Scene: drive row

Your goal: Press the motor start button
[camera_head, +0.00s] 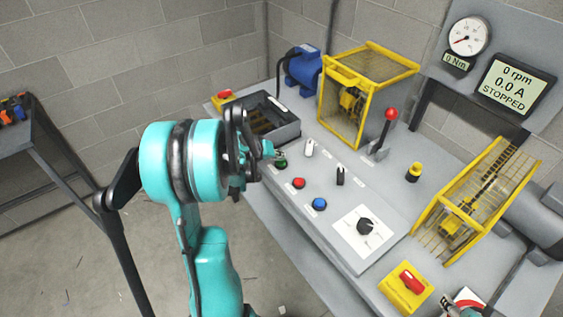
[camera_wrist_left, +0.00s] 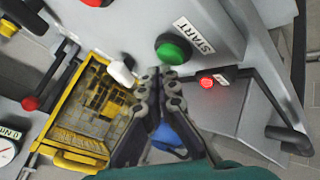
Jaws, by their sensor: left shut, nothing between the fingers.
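The green start button (camera_head: 281,164) sits at the upper left end of the sloped grey control panel. In the left wrist view the green button (camera_wrist_left: 173,50) shows beside a white START label (camera_wrist_left: 194,35). My left gripper (camera_head: 277,152) is shut and empty, its fingertips close to the green button. In the left wrist view the shut fingertips (camera_wrist_left: 160,74) lie just below the button in the picture; I cannot tell whether they touch it. The display (camera_head: 507,85) reads 0 rpm, 0.0 A, STOPPED.
A red button (camera_head: 299,183), blue button (camera_head: 319,204), black knob (camera_head: 366,227) and white switch (camera_head: 310,147) are on the panel. Behind it stand a yellow cage (camera_head: 365,75) and red-knobbed lever (camera_head: 384,135). A dark open box (camera_head: 262,117) is beside the gripper.

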